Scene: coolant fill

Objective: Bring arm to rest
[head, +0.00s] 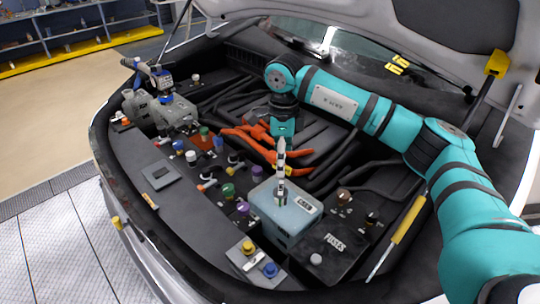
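My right arm is teal and reaches in from the right across the open engine bay. Its gripper (281,198) points down over the pale blue box (290,222), which has a small label on top. The gripper shows narrow and edge-on, so the gap between its fingers cannot be made out. I cannot tell whether its tips touch the box top, and nothing is clearly seen held in it. My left gripper and arm are not in view.
A black fuse box (333,247) stands beside the pale blue box. Coloured caps, orange cables (258,140) and grey parts (172,112) crowd the bay. The raised hood (455,25) hangs above. Open floor (50,125) lies left.

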